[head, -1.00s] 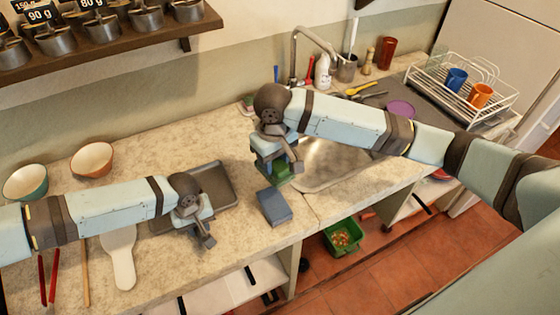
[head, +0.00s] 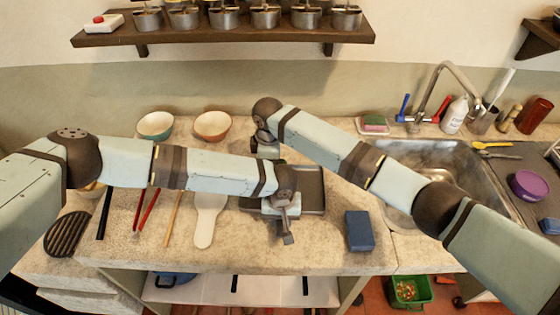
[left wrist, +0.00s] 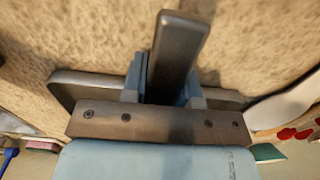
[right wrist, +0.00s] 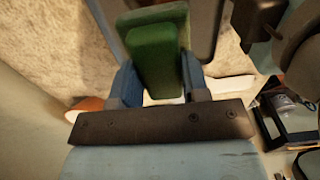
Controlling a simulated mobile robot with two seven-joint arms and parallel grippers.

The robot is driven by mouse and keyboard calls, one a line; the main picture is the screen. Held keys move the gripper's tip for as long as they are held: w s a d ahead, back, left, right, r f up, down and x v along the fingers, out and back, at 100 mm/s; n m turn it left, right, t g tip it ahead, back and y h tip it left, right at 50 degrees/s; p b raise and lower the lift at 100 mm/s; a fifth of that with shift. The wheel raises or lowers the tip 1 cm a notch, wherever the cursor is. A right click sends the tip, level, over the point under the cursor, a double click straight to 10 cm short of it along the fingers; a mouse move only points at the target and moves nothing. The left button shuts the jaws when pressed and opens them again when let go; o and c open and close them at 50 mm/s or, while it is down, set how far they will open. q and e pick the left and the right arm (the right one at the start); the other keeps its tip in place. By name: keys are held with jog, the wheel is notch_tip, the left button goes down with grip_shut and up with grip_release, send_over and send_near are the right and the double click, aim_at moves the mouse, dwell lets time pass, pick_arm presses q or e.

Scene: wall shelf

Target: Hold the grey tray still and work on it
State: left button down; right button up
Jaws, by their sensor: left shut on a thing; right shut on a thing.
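The grey tray (head: 313,185) lies on the counter, partly hidden by my arms. My left gripper (head: 285,208) is at its front side. The left wrist view shows the left fingers shut on a dark grey bar (left wrist: 178,50), which looks like the tray's handle, with the tray rim (left wrist: 65,90) behind. My right gripper (head: 266,150) is at the tray's back left. In the right wrist view it is shut on a green block (right wrist: 158,55), with part of the tray (right wrist: 205,30) close by. I cannot tell whether the block touches the tray.
A blue-grey block (head: 360,231) lies right of the tray. A white paddle (head: 207,222) and several sticks lie left. Two bowls (head: 212,125) stand behind. The sink (head: 410,165) is to the right; a shelf with pots (head: 225,35) hangs above. My two arms run close together.

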jog(key=shift+f, duration=3.55)
jog(key=shift+d+f, duration=0.15)
jog(key=shift+d, duration=0.2)
jog(key=shift+d+f, duration=0.1)
jog(key=shift+d, duration=1.5)
jog(key=shift+c, duration=0.3)
jog(key=shift+a, duration=1.95)
jog(key=shift+d, duration=1.95)
jog(key=shift+a, duration=1.95)
jog(key=shift+r, duration=4.05)
